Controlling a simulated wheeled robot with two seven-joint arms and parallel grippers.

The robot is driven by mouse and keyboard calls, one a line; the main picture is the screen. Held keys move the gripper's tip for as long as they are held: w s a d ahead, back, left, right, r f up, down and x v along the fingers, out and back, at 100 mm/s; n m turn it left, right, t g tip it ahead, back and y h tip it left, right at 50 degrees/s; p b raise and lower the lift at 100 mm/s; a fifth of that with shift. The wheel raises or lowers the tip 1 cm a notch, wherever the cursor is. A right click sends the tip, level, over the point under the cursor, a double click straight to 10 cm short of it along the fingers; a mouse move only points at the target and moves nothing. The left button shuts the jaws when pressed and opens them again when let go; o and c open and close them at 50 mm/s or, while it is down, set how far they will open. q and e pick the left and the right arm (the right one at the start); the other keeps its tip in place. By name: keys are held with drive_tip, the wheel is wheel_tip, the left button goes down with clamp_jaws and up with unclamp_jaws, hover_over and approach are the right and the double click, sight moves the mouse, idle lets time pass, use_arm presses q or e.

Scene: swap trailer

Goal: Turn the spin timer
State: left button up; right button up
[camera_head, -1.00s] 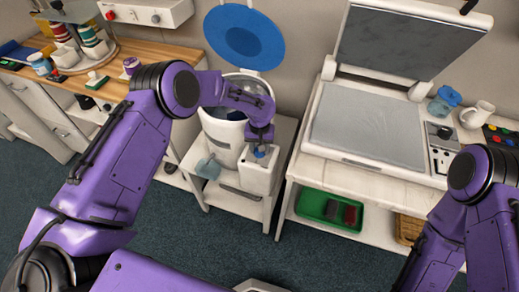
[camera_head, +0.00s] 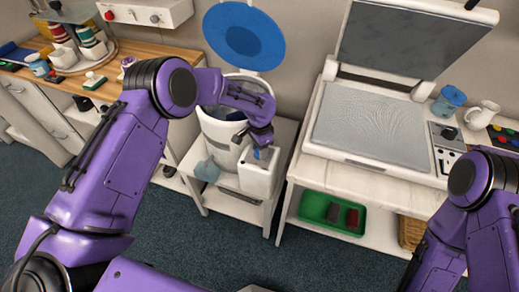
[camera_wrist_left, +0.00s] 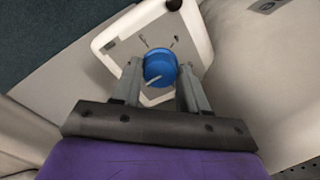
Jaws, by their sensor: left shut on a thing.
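The spin timer is a round blue knob with a pale pointer line. In the left wrist view the blue knob (camera_wrist_left: 160,69) sits on a white panel (camera_wrist_left: 128,50) with small marks around it. My left gripper (camera_wrist_left: 158,76) has a finger on each side of the knob and is shut on it. In the head view the left gripper (camera_head: 262,137) is above the white box (camera_head: 258,178) on the front of the spinner, and the knob shows only as a small bit of blue. The right gripper is outside the views; only its arm shows at the right.
The white spinner drum (camera_head: 222,138) stands open with its blue lid (camera_head: 244,37) raised behind. A pale blue jug (camera_head: 207,170) is beside it. The heat press (camera_head: 370,125) is open on the right bench, above a green tray (camera_head: 330,212). A wooden counter is at left.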

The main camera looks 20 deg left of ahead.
use_arm(q)
drive_tip(key=m, duration=0.4)
drive_tip(key=shift+m+b, duration=0.35)
drive_tip(key=shift+m, duration=0.05)
drive_tip(key=m, duration=0.4)
drive_tip(key=shift+b, duration=0.35)
drive_tip(key=m, duration=0.5)
drive_tip(key=shift+b, duration=0.3)
drive_tip(key=shift+m, duration=2.3)
drive_tip(key=shift+b, duration=0.3)
drive_tip(key=o, duration=1)
drive_tip(key=shift+o, duration=0.2)
wheel_tip(320, 180, up, 10)
drive_tip(key=b, duration=0.1)
drive_tip(key=shift+r, duration=0.25)
